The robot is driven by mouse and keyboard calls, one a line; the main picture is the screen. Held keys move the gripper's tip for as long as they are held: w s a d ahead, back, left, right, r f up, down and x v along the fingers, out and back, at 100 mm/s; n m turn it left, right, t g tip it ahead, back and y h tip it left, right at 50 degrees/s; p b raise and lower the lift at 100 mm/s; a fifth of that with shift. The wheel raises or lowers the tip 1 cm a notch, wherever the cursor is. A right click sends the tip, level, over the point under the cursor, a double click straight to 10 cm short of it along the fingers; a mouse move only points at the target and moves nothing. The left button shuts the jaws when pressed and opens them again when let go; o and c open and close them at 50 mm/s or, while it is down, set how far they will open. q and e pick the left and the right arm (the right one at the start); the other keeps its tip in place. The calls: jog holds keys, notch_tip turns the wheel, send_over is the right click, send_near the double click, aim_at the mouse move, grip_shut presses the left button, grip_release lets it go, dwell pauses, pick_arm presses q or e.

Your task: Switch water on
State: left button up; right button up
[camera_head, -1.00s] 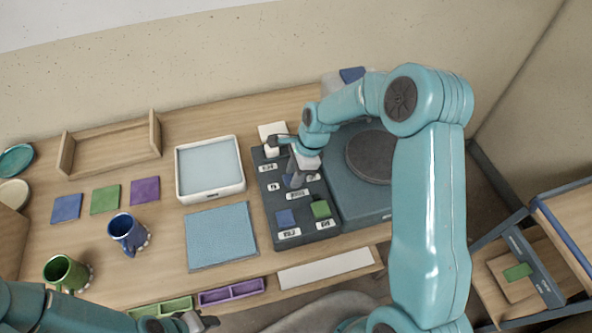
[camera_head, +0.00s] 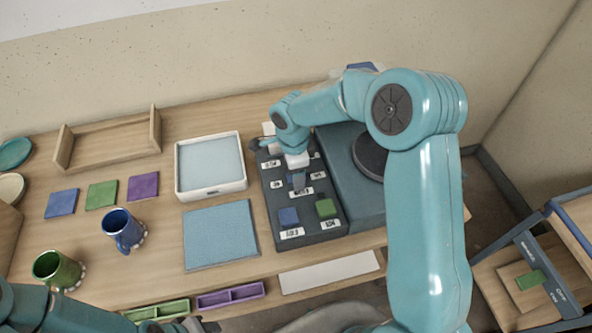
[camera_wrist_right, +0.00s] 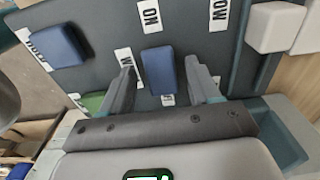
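A dark switch panel (camera_head: 265,191) with white labels stands right of the blue mat. My right gripper (camera_head: 298,180) points down over its middle. In the right wrist view my right gripper (camera_wrist_right: 168,92) is open, with one finger on each side of a blue block (camera_wrist_right: 158,70). Gaps show between the block and both fingers. Another blue block (camera_head: 288,216) and a green block (camera_head: 326,207) sit at the panel's front.
A dark teal unit with a round dark disc (camera_head: 370,156) adjoins the panel on the right, partly behind my right arm. Left are a white-rimmed tray (camera_head: 211,190), a blue mat (camera_head: 221,236), a blue mug (camera_head: 123,231) and a green mug (camera_head: 57,270).

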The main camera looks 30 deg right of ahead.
notch_tip(320, 180, up, 16)
jog(key=b, duration=0.1)
jog(key=shift+a+r, duration=0.15)
jog(key=shift+a, duration=0.15)
dwell(0.7)
